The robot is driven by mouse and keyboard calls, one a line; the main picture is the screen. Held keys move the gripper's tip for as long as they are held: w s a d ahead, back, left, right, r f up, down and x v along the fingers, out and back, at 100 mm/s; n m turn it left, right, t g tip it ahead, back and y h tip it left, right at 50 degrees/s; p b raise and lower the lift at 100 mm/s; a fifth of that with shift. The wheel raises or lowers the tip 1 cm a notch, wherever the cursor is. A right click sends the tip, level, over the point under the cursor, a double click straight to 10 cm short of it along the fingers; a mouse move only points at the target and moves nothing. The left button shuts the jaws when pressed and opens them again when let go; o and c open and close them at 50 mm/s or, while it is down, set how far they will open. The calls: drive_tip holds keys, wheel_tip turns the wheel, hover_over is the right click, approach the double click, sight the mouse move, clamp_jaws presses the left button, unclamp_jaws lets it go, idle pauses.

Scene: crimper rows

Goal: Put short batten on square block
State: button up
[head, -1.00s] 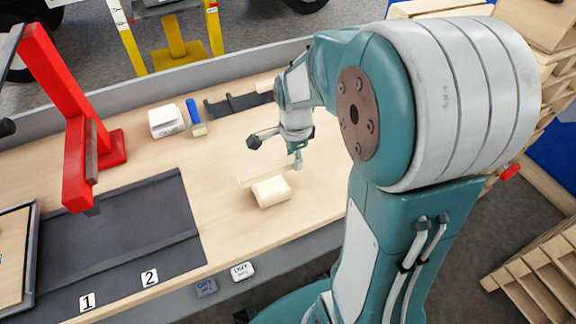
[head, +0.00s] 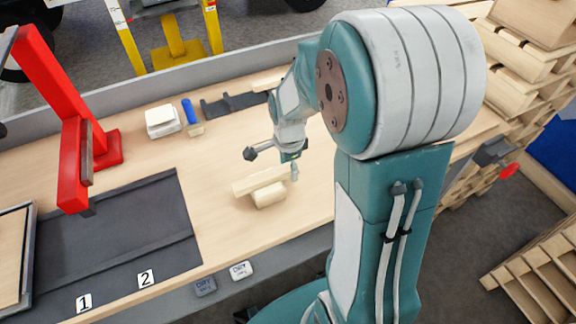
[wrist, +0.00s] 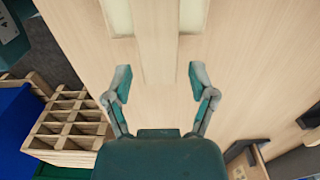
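The short batten (head: 256,181), a pale wooden strip, lies across the top of the square block (head: 268,197) on the bench. Its left end overhangs the block. In the wrist view the batten (wrist: 158,45) runs up the picture between my fingers, and the cream block shows beside it at the top (wrist: 117,14). My gripper (wrist: 160,82) is open, with a gap between each finger and the batten. In the head view my gripper (head: 294,172) is at the batten's right end. Whether the block's far edges line up with the batten is hidden.
A red clamp frame (head: 75,165) and a dark mat (head: 120,235) numbered 1 and 2 are at left. A white block (head: 163,121), a blue-handled tool (head: 191,116) and a dark rack (head: 233,103) stand behind. Bench is clear between mat and block.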

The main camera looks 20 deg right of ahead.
drive_tip(key=shift+a, duration=0.15)
drive_tip(key=shift+r, duration=0.35)
wheel_tip(320, 180, up, 11)
drive_tip(key=s+a+r+n+t, duration=0.2)
drive_tip(key=s+a+r+n, duration=0.1)
drive_tip(key=s+n, duration=0.4)
drive_tip(key=s+a+r+n+t, duration=0.3)
drive_tip(key=s+n, duration=0.4)
drive_tip(key=n, duration=0.4)
drive_tip(key=shift+a+r+t, duration=0.15)
drive_tip(key=shift+r+t, duration=0.15)
drive_tip(key=shift+r, duration=0.05)
